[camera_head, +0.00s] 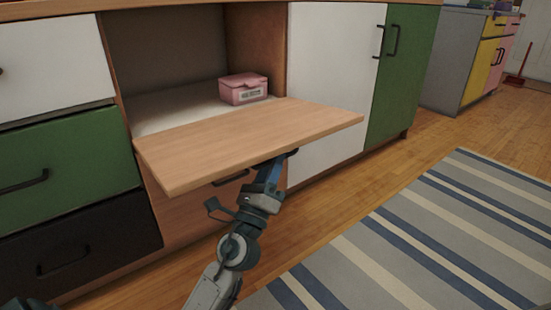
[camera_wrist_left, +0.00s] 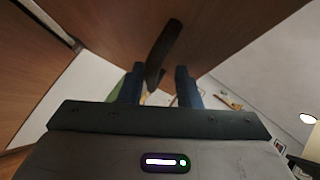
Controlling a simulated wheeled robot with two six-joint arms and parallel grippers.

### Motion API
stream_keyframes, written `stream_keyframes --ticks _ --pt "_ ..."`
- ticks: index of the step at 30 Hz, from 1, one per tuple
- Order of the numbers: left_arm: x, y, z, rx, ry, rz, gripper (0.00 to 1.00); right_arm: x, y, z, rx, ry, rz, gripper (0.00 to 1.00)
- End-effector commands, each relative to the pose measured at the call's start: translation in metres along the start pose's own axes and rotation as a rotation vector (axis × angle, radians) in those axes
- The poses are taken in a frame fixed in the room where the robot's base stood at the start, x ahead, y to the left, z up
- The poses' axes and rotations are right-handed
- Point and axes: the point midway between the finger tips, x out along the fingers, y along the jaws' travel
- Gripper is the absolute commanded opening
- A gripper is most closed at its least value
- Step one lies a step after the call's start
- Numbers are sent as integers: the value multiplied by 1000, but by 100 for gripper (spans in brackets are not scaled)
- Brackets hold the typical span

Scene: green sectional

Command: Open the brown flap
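The brown flap (camera_head: 245,140) is a wooden panel hinged at its lower edge. It is swung down and out, close to level, with its compartment open behind it. Its dark handle (camera_head: 232,177) is on the underside near the front edge, partly hidden by my left gripper. My left gripper (camera_head: 274,166) is beneath the front edge at the handle. In the left wrist view the handle (camera_wrist_left: 162,55) lies between the two fingers (camera_wrist_left: 158,86), which are apart with gaps beside it. My right gripper is not in view.
A pink box (camera_head: 243,90) sits inside the open compartment. White, green and black drawers (camera_head: 60,165) are on the left. A white door (camera_head: 330,75) and a green door (camera_head: 403,60) are on the right. A striped rug (camera_head: 430,240) lies on the wooden floor.

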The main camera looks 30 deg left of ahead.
Motion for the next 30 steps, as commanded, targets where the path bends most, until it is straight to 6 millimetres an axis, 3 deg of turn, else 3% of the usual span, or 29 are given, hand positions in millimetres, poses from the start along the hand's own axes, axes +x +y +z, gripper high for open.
stream_keyframes --ticks 3,10,15,23,24,29,30 --pt "-30 2 -3 0 -1 -2 32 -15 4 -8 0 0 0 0" --pt "-70 1 -2 1 -1 -2 32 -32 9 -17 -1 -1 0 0" --pt "-83 0 -1 0 0 -2 32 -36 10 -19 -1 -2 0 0" --pt "-84 0 0 -1 0 1 32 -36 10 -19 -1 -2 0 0" --pt "-84 0 0 -1 0 1 30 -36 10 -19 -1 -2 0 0" --pt "-79 3 -12 -42 46 -6 0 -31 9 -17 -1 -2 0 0" --pt "-77 5 -22 -77 81 -11 0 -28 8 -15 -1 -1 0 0"
